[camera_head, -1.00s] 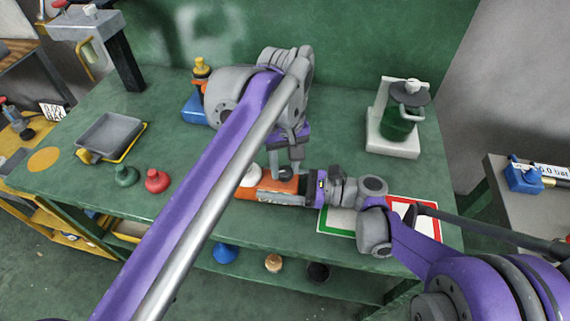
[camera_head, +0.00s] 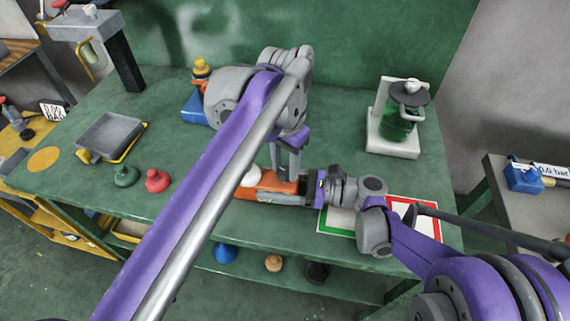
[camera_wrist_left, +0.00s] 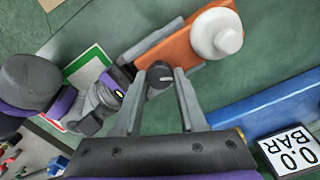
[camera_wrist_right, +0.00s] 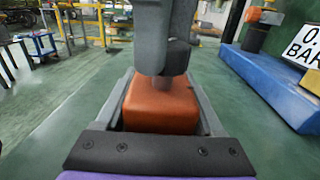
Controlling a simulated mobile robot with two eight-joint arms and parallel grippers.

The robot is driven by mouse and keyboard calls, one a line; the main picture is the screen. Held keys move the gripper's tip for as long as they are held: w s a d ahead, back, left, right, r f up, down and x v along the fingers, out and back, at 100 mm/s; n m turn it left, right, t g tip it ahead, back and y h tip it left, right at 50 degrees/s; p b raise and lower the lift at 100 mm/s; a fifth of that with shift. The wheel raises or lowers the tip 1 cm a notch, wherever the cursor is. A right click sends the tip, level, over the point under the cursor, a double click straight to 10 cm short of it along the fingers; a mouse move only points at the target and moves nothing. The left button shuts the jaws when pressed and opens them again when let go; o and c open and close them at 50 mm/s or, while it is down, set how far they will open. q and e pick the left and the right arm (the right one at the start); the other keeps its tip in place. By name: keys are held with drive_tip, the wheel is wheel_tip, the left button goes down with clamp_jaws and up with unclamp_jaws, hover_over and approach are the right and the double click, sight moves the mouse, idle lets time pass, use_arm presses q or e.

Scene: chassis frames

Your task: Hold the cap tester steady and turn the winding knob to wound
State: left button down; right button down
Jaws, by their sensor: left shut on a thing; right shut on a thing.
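The cap tester is an orange block (camera_head: 270,183) with a white dome (camera_head: 249,177) at one end, lying near the table's front edge. The dome also shows in the left wrist view (camera_wrist_left: 216,34). My right gripper (camera_head: 297,188) is shut on the orange body (camera_wrist_right: 160,106) from the right, one finger along each side. My left gripper (camera_head: 285,176) reaches down from above and is shut on the dark grey winding knob (camera_wrist_left: 160,75), which sits between its fingertips. The knob's markings are too small to read.
A green-and-red bordered mat (camera_head: 338,221) lies under my right arm. A blue gauge stand (camera_head: 194,108) is behind the left arm. Green (camera_head: 126,176) and red (camera_head: 157,180) caps, a grey tray (camera_head: 109,136) and a white-based device (camera_head: 393,141) stand clear of the grippers.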

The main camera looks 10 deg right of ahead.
sight(285, 170)
use_arm(q)
drive_tip(key=m, duration=0.6)
drive_tip(key=shift+m, duration=0.3)
drive_tip(key=m, duration=0.5)
drive_tip(key=shift+m, duration=0.4)
drive_tip(key=shift+a, duration=0.1)
drive_tip(key=shift+c, duration=2.2)
unclamp_jaws()
drive_tip(key=shift+r, duration=0.1)
wheel_tip(285, 170, up, 12)
